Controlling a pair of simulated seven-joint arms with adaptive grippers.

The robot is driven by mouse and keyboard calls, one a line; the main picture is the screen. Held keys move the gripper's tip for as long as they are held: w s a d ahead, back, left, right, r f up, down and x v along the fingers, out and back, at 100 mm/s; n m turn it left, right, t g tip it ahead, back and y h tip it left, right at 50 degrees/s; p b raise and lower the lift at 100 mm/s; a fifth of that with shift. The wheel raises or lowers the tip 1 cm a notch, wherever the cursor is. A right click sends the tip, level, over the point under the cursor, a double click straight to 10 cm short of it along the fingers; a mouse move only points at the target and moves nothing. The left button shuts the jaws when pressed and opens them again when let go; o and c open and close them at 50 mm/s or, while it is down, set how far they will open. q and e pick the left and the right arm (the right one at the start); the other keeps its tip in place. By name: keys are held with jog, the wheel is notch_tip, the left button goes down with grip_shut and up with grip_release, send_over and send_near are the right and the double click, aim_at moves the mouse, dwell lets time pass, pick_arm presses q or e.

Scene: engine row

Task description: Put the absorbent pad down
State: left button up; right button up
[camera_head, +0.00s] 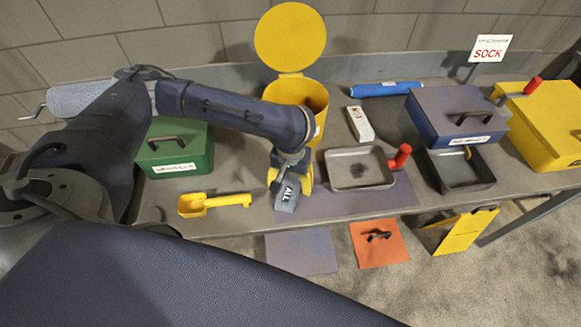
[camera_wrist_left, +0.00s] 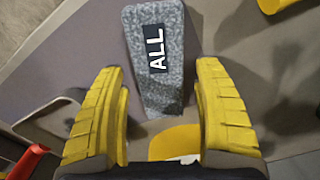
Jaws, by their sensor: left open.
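The absorbent pad (camera_head: 287,194) is a grey speckled block with a dark label reading ALL. In the head view it is at the front of the bench, by the left end of the blue mat (camera_head: 345,202). My left gripper (camera_head: 290,178) is just above it, its yellow fingers open. In the left wrist view the pad (camera_wrist_left: 158,90) lies between and beyond the open fingers (camera_wrist_left: 161,68), with a gap on both sides. It seems to rest on the bench top, though the contact is hard to see. My right gripper is not in view.
A yellow bin (camera_head: 300,97) with its lid up stands behind the gripper. A yellow scoop (camera_head: 212,203) and green box (camera_head: 176,150) are left. A grey tray (camera_head: 358,169) with a red handle (camera_head: 400,157) is close right. A blue box (camera_head: 455,118) stands farther right.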

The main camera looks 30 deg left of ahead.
aim_at(290, 184)
pick_arm(q)
notch_tip(290, 184, up, 11)
dwell(0.6)
dwell(0.4)
